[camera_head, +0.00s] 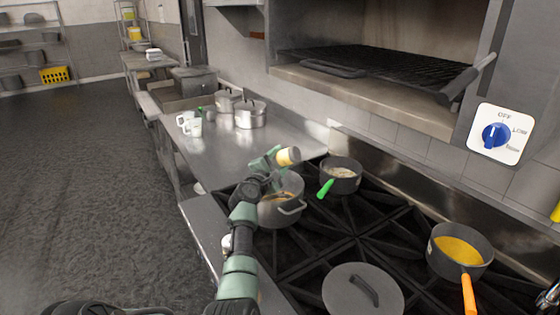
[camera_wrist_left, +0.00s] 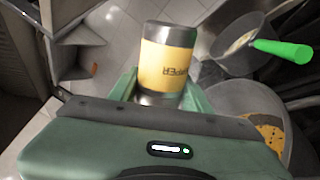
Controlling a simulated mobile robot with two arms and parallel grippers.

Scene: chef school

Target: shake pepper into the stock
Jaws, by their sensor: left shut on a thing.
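A pepper shaker (camera_head: 289,156) with a yellow label and metal ends is held in my left gripper (camera_head: 270,160). In the left wrist view the shaker (camera_wrist_left: 168,62) stands between the green fingers (camera_wrist_left: 165,92), its label lettering upside down. The gripper is shut on it. In the head view it appears above a metal pot (camera_head: 291,217) on the stove, partly hidden by my arm. The same pot (camera_wrist_left: 238,100) shows at the right in the left wrist view, with brownish, speckled contents. My right gripper is not in view.
A small pan with a green handle (camera_head: 326,188) stands just behind the pot. A pan of orange contents (camera_head: 458,250) and a lidded pot (camera_head: 362,291) are on the stove at right and front. White mugs (camera_head: 194,127) and steel pots (camera_head: 250,114) stand on the counter.

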